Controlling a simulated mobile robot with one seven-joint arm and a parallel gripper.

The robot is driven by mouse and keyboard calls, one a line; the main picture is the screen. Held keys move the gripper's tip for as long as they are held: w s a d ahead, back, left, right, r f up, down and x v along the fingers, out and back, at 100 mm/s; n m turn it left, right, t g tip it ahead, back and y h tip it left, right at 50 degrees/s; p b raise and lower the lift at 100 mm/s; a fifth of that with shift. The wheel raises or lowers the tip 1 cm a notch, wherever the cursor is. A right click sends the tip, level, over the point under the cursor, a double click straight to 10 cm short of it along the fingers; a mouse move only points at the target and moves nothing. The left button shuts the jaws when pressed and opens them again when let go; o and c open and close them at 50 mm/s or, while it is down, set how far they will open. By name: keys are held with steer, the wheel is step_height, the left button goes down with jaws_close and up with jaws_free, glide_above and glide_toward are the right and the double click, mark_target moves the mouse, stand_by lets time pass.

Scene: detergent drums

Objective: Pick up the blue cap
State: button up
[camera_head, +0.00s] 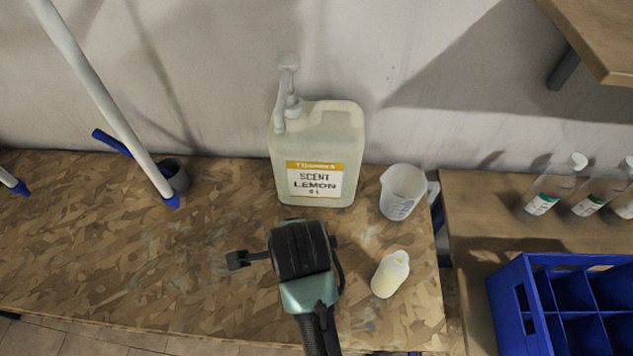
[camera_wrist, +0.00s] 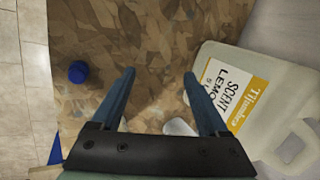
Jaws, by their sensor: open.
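The blue cap (camera_wrist: 78,71) lies on the wood-chip board table (camera_wrist: 155,50) in the wrist view, left of my gripper (camera_wrist: 160,74) and close to the table's edge. The fingers are apart with nothing held between them; the cap lies outside them. In the head view my gripper (camera_head: 240,260) is over the table in front of the jug. I cannot make out the cap in the head view.
A lemon scent jug (camera_head: 318,150) with a pump stands behind my gripper. A measuring cup (camera_head: 402,193) and a small cream bottle (camera_head: 390,275) stand to its right. A blue crate (camera_head: 510,285) is at far right. The table's left is mostly clear.

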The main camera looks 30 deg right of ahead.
steer(key=s+m+g+y+p, duration=0.1)
steer(key=s+m+g+p, duration=0.4)
steer(key=s, duration=0.6)
steer(key=shift+t, duration=0.3)
steer(key=f, duration=0.4)
steer(key=f+p, duration=0.1)
steer(key=f, duration=0.1)
steer(key=shift+w+a+f, duration=0.1)
steer(key=shift+a+f, duration=0.25)
steer(key=shift+a, duration=0.05)
steer(key=shift+w+a+f+p, duration=0.1)
steer(key=shift+f+p, duration=0.1)
steer(key=shift+f, duration=1.25)
steer(key=shift+a+f+p, duration=0.1)
steer(key=shift+f+p, duration=0.1)
steer(key=shift+f, duration=1.2)
jaws_close()
